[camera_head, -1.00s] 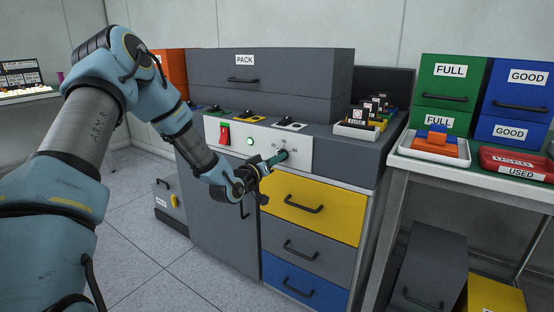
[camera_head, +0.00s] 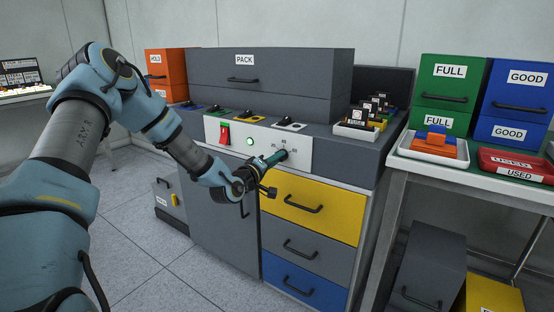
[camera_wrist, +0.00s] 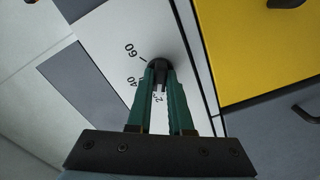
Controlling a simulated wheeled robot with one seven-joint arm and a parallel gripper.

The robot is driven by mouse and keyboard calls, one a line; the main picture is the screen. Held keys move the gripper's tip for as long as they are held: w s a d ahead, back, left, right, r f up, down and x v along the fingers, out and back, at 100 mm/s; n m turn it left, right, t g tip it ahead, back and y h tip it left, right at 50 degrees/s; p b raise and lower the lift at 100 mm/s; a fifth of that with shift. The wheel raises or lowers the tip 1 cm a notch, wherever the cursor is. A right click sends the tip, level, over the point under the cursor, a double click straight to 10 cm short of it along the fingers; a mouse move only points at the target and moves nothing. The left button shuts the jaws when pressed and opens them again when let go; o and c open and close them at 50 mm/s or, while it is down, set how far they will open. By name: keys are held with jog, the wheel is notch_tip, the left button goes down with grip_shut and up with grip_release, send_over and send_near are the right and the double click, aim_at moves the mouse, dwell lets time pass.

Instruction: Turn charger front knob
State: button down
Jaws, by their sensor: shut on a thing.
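The charger's white front panel (camera_head: 225,131) faces me, with a red rocker switch (camera_head: 224,135) and a green light (camera_head: 250,141) on its left part. The dark front knob (camera_wrist: 159,64) is at the panel's right part, with the printed numbers 60 and 40 beside it in the wrist view. My gripper (camera_head: 279,156) is at the knob, and its green fingers (camera_wrist: 160,80) are shut on it. The fingers hide part of the knob and some of the printed scale.
A yellow drawer (camera_head: 312,210) with a black handle is just below the panel. A white tray of fuse-like blocks (camera_head: 357,132) sits on top to the right. A side table (camera_head: 480,181) with bins stands further right. Open floor lies at left.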

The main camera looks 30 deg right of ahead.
jog(key=shift+f, duration=0.1)
jog(key=c, duration=0.8)
grip_release()
jog(key=v, duration=1)
jog(key=shift+s+a, duration=0.15)
jog(key=shift+a, duration=0.25)
